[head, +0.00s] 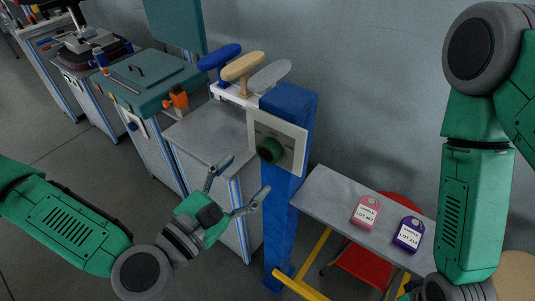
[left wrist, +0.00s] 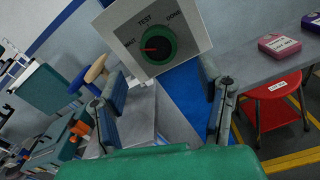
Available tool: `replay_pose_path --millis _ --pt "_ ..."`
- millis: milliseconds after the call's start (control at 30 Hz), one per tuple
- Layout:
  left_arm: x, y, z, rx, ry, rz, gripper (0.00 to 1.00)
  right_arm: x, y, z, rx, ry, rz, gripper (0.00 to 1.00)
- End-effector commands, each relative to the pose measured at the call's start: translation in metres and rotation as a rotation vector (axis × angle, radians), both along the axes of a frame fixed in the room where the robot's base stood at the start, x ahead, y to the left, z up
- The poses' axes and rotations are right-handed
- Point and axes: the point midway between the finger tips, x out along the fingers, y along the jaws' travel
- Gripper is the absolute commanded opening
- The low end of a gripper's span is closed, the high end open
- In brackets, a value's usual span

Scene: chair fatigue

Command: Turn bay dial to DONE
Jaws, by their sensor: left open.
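The bay dial (head: 270,150) is a round green knob on a pale plate (head: 291,141), fixed to a blue post (head: 286,215). In the left wrist view the dial (left wrist: 158,45) shows the words WAIT, TEST and DONE around it, with DONE at upper right. A red mark on the knob points left, toward WAIT. My left gripper (head: 243,178) is open and empty, below and in front of the dial, apart from it. Its two fingers also show in the left wrist view (left wrist: 161,95), below the dial. My right arm is at the right; its gripper is not visible.
Left of the post are a grey-topped cabinet (head: 213,135) and blue, tan and grey padded forms (head: 243,66).

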Motion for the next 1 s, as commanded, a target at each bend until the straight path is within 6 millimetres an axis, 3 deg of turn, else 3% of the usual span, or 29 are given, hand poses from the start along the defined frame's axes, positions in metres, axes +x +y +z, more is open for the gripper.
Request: replay_pose_path --millis 300,767,900,1000 --pt "0.046 -0.035 0.001 0.002 0.000 0.000 0.61 0.000 0.000 0.006 0.000 0.000 0.001 0.00" --pt "0.057 -0.042 0.000 0.003 0.001 0.000 0.61 0.000 0.000 0.006 0.000 0.000 0.000 0.00" --pt "0.057 -0.042 0.000 0.002 0.001 0.000 0.15 0.000 0.000 0.006 0.000 0.000 0.001 0.00" --pt "0.056 -0.042 0.000 0.003 0.001 0.000 0.12 0.000 0.000 0.006 0.000 0.000 0.001 0.00"
